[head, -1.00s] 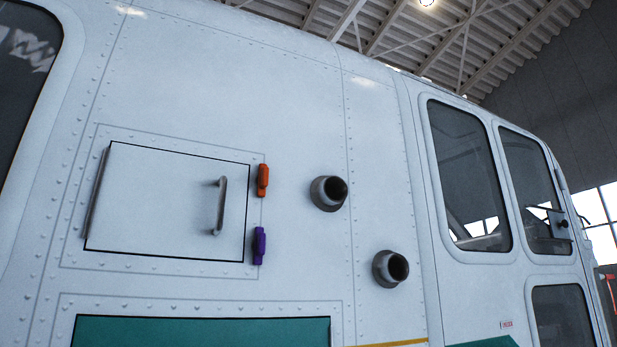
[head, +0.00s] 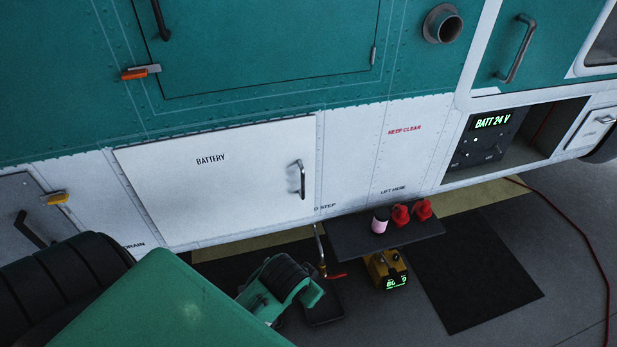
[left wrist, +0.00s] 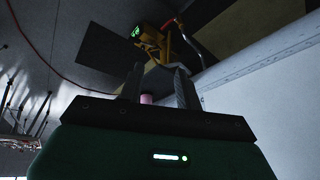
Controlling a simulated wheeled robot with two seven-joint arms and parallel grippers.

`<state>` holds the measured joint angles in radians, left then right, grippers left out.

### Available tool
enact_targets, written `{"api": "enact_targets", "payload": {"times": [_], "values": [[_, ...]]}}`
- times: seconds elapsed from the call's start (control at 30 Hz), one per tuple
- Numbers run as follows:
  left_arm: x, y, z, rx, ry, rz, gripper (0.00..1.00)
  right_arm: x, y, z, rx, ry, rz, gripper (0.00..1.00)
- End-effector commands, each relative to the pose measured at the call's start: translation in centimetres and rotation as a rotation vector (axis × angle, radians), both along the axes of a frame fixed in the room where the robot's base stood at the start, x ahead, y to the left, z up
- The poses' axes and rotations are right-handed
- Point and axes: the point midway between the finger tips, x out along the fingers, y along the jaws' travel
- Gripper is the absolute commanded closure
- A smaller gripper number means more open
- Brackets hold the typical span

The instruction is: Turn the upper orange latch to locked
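In the head view an orange latch (head: 140,72) with a grey plate lies roughly level at the lower left of a teal hatch (head: 260,45). I cannot tell whether it is locked. No purple latch shows now, nor the white hatch that both latches stood beside in the earlier frame. The left wrist view shows my left gripper (left wrist: 158,88) with its two dark fingers apart and no latch between them. It points at the floor and the helicopter's lower side. My green arm parts show at the bottom of the head view. My right gripper is not in view.
A white battery hatch (head: 225,180) and a yellow-orange latch (head: 57,198) are lower down. A dark shelf (head: 350,240) holds a pink can (head: 380,220) and red items (head: 410,212). A yellow device (head: 386,270) stands below. A red cable (head: 585,240) crosses the floor at right.

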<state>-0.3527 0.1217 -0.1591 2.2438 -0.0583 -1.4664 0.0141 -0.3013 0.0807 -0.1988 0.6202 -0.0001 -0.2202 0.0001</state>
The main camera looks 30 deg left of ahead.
Motion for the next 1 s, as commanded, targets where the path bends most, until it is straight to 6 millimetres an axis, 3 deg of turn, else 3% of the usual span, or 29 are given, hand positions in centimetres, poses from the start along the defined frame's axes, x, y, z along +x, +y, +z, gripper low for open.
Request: {"api": "enact_targets", "payload": {"times": [0.03, 0.1, 0.6, 0.77, 1.0], "values": [[1.9, 0.1, 2.6, 0.013, -0.045, 0.002, 0.65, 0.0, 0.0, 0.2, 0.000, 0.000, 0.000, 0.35], [3.9, 0.2, 5.1, 0.030, -0.092, 0.008, 0.65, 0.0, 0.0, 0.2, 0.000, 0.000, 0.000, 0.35], [19.5, 0.8, 22.5, 0.165, -0.445, 0.081, 0.65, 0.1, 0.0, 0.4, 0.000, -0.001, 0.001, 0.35], [23.4, 1.0, 29.1, 0.210, -0.559, 0.117, 0.65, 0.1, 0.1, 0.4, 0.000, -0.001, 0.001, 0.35], [27.8, 1.3, 40.1, 0.275, -0.732, 0.181, 0.65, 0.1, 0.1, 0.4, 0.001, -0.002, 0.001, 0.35]]}}
